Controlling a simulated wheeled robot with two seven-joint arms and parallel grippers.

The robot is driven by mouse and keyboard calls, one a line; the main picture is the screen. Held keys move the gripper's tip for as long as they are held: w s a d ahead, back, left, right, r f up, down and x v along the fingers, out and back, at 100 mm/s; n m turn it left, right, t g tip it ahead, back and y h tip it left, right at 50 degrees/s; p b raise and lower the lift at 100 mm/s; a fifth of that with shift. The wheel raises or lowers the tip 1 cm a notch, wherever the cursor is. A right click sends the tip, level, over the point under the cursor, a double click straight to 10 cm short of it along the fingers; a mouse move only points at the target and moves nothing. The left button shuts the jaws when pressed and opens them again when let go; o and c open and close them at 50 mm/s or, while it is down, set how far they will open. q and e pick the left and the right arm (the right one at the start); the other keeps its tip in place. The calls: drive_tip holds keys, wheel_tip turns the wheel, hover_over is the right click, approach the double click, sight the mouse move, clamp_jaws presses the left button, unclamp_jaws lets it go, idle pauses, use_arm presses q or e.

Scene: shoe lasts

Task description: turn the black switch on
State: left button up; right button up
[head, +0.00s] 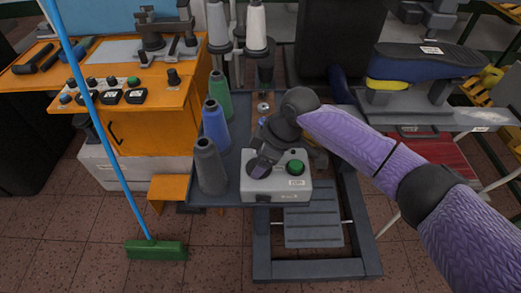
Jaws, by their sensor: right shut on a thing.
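A light grey control box (280,190) stands at the front of the machine's table, with a green round button (295,167) on its right and a white label. My right arm comes in from the right, and its right gripper (261,166) points down onto the left part of the box top. It is shut on the black switch there; the fingers hide the switch, so its position cannot be read. My left gripper is not in view.
Grey, blue (215,127) and green (220,96) thread cones stand left of the box. A broom (155,250) leans at the left before an orange workbench (150,98). A grey pedal (314,228) lies below. A shoe-last table stands right, beside my arm.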

drive_tip(key=m+t+p, duration=0.1)
drive_tip(key=m+p, duration=0.1)
drive_tip(key=p, duration=0.1)
drive_tip(key=m+h+p, duration=0.1)
drive_tip(key=m+p, duration=0.2)
drive_tip(key=m+t+p, duration=0.1)
drive_tip(key=m+p, duration=0.2)
drive_tip(key=p, duration=0.1)
drive_tip(key=shift+s+a+r+t+h, duration=0.15)
drive_tip(key=shift+r+t+h, duration=0.15)
drive_tip(key=shift+h, duration=0.1)
drive_tip(key=shift+f+m+h+p, duration=0.1)
drive_tip(key=shift+m+h+p, duration=0.2)
drive_tip(key=shift+m+p, duration=0.6)
drive_tip(key=m+h, duration=0.1)
drive_tip(key=m, duration=0.1)
drive_tip(key=shift+f+m+t+p, duration=0.1)
drive_tip(key=shift+m+t+p, duration=0.2)
drive_tip(key=shift+m+t, duration=0.1)
drive_tip(key=shift+m+h, duration=0.4)
drive_tip(key=shift+m, duration=1.4)
drive_tip(key=shift+a, duration=0.1)
